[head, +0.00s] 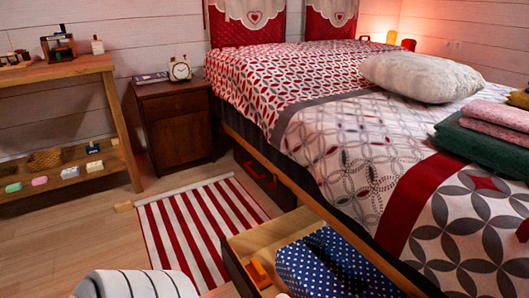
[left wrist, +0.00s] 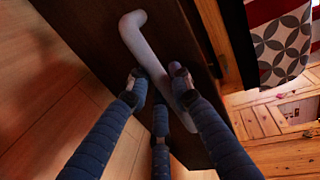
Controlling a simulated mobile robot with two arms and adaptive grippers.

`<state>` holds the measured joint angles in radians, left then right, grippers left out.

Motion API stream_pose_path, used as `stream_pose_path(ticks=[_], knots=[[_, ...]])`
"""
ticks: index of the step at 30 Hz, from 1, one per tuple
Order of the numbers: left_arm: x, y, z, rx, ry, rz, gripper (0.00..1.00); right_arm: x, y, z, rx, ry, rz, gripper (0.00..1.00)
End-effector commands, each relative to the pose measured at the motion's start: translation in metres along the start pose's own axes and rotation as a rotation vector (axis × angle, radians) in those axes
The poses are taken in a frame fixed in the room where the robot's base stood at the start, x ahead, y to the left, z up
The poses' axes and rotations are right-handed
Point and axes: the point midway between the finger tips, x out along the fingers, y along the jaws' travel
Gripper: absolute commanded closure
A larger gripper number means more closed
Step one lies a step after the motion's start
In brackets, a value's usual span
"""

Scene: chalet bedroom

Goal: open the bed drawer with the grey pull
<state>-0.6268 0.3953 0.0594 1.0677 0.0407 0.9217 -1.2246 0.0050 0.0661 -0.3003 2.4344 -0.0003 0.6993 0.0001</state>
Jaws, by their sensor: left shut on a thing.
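The bed drawer (head: 265,238) stands pulled out from the bed's side at the bottom middle of the head view. A blue polka-dot cloth (head: 335,262) and an orange object (head: 260,272) lie inside it. The grey pull (left wrist: 133,38) is a pale bar on a dark drawer front (left wrist: 80,22) in the left wrist view. My left gripper (left wrist: 160,88) has its blue fingers closed around the bar, on both sides of it. The pull and the left gripper do not show in the head view. My right gripper is in neither view.
A red-and-white striped rug (head: 195,228) lies beside the bed (head: 330,140). A dark nightstand (head: 175,130) stands at the bed's head, and a wooden shelf table (head: 60,70) at the left. A white striped item (head: 135,285) is at the bottom edge, near the drawer.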

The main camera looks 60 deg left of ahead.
Motion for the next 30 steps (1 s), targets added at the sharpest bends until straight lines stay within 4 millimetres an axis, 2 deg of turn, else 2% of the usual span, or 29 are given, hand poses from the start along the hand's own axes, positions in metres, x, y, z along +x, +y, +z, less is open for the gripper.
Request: stream_pose_path(ticks=[3,10,26,27,30], knots=[[-0.017,0.004,-0.003,-0.002,0.004,0.003,1.0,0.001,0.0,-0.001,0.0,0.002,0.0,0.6],[-0.034,0.008,-0.003,-0.002,0.004,0.002,1.0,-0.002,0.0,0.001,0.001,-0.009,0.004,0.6],[-0.04,0.009,-0.003,-0.001,0.005,0.001,1.0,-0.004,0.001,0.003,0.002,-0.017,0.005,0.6],[-0.04,0.009,-0.003,-0.001,0.005,0.001,0.77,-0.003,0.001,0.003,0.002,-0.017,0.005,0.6],[-0.04,0.009,-0.002,-0.001,0.004,0.001,0.59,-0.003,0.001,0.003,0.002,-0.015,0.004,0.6]])
